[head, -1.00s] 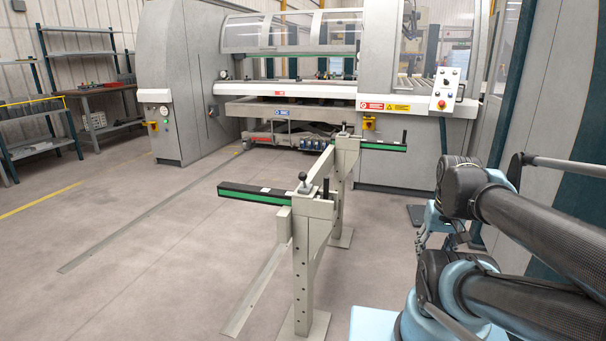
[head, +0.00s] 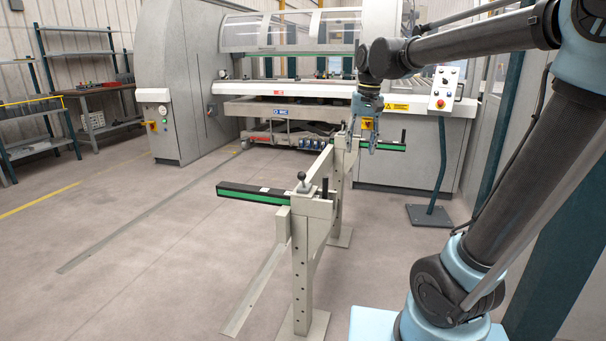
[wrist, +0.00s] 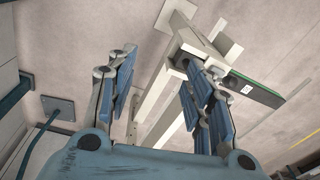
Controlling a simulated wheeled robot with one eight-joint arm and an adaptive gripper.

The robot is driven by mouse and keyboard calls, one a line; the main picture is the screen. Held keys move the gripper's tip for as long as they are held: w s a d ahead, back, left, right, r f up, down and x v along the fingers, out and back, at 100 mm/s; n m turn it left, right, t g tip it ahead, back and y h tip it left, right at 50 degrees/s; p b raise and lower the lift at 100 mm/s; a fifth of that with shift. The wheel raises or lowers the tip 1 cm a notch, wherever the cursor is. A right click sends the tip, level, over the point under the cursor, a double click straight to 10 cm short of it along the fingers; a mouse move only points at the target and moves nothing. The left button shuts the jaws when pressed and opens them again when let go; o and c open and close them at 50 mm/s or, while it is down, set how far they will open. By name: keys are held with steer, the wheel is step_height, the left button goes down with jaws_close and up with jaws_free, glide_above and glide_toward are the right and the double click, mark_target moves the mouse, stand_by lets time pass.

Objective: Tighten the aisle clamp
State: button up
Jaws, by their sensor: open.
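A beige stand (head: 318,165) carries two clamp ends with green-sided black bars. The near bar (head: 252,194) points left, with a ball-knobbed lever (head: 302,178) and a dark upright handle beside it on the near post. The far bar (head: 390,147) points right and has a similar dark upright. I cannot tell by label which is the aisle clamp. My gripper (head: 362,147) hangs fingers-down, open and empty, at the far end of the stand, overlapping the far post top in the head view. In the wrist view, a green-sided bar (wrist: 255,90) shows beyond the open fingers (wrist: 155,62).
The panel bender (head: 190,85) stands behind the stand. A control box (head: 444,88) on a pedestal with a floor plate (head: 429,215) stands right; this plate also shows in the wrist view (wrist: 58,107). Shelves (head: 40,115) line the left wall. Floor left of the stand is clear.

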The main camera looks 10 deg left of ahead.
step_height(320, 180, up, 4)
steer(key=g, duration=0.1)
glide_above(303, 180)
steer(key=w, duration=0.2)
steer(key=shift+n, duration=0.3)
steer(key=f, duration=1.7)
steer(key=shift+s+a, duration=0.3)
steer(key=shift+c, duration=0.4)
jaws_close()
